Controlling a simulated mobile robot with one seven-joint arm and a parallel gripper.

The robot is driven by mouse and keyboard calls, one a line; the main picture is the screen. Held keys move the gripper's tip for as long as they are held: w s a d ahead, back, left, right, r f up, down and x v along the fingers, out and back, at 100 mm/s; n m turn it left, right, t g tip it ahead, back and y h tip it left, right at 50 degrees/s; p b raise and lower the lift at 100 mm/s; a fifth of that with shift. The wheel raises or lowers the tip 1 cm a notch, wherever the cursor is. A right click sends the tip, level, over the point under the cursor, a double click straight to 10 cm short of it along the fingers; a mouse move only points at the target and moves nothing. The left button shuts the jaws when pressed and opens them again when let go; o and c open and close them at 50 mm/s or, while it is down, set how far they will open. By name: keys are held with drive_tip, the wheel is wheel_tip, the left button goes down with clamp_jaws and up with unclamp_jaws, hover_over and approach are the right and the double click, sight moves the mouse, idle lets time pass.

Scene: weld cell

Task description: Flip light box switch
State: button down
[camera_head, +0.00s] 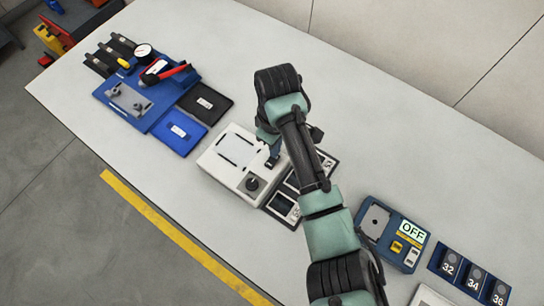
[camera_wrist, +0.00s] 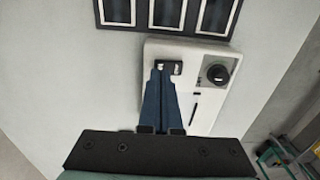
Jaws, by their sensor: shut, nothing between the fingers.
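The light box (camera_head: 212,165) is a white box near the middle of the table, with a pale panel and a dark round knob (camera_head: 252,184) on top. It also shows in the wrist view (camera_wrist: 208,110), with its knob (camera_wrist: 217,73) right of my fingers. A small black-and-white rocker switch (camera_wrist: 176,68) sits on its top left of the knob. My gripper (camera_wrist: 163,72) is shut and empty, its blue fingertips at the switch and partly covering it. I cannot tell whether they touch.
A dark tray with framed slots (camera_head: 272,208) lies beside the box, partly under my arm. A blue unit reading OFF (camera_head: 393,232) and a numbered holder (camera_head: 468,272) are at right. A blue fixture (camera_head: 140,105) and flat trays stand at left. The table's far side is clear.

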drive_tip(key=shift+f+b, duration=0.55)
drive_tip(key=shift+f, duration=0.45)
idle(0.8)
drive_tip(key=shift+r, duration=0.1)
wheel_tip(320, 180, up, 7)
drive_tip(key=p, duration=0.7)
idle(0.5)
